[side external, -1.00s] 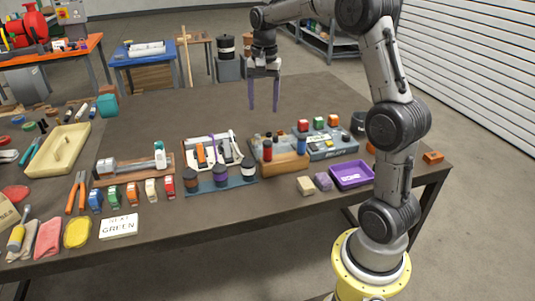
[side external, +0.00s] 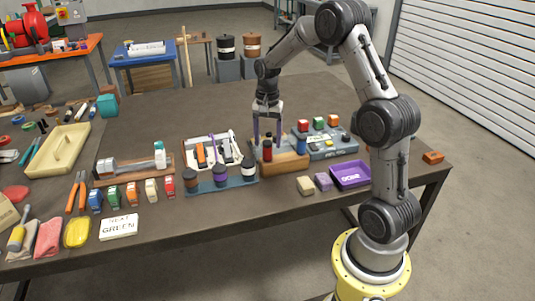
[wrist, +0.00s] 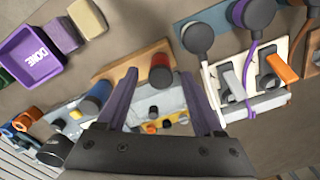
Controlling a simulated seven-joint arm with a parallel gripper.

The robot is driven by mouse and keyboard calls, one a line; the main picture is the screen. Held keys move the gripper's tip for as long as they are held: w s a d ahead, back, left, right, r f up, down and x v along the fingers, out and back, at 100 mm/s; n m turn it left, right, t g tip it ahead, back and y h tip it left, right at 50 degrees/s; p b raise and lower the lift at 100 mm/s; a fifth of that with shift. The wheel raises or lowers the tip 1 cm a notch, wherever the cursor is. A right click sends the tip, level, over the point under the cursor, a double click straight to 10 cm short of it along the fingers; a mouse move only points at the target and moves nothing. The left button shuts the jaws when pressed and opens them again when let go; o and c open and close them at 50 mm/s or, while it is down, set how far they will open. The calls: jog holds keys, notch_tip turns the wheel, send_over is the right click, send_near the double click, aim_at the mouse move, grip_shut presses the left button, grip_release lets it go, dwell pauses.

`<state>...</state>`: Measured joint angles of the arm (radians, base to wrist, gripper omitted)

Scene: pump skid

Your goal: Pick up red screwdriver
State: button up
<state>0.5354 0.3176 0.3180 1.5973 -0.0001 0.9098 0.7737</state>
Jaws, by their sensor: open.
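A red handle (side external: 267,152), which looks like the red screwdriver, stands upright in a wooden block (side external: 287,163); its lower part is hidden in the block. In the wrist view the red handle (wrist: 162,74) shows end-on with a dark top, between the tips of the two purple fingers. My gripper (side external: 268,139) points down over the left part of the block, open, with its tips around or just above the handle. The wrist view also shows my gripper (wrist: 158,77) with a gap on both sides of the handle. I cannot tell the exact height.
A blue handle (side external: 302,142) stands in the same block to the right. A grey unit with coloured buttons (side external: 335,143) is behind it. A purple tray (side external: 350,175) lies right.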

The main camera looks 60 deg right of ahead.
aim_at(268, 158)
jog(key=shift+f, duration=1.35)
grip_shut()
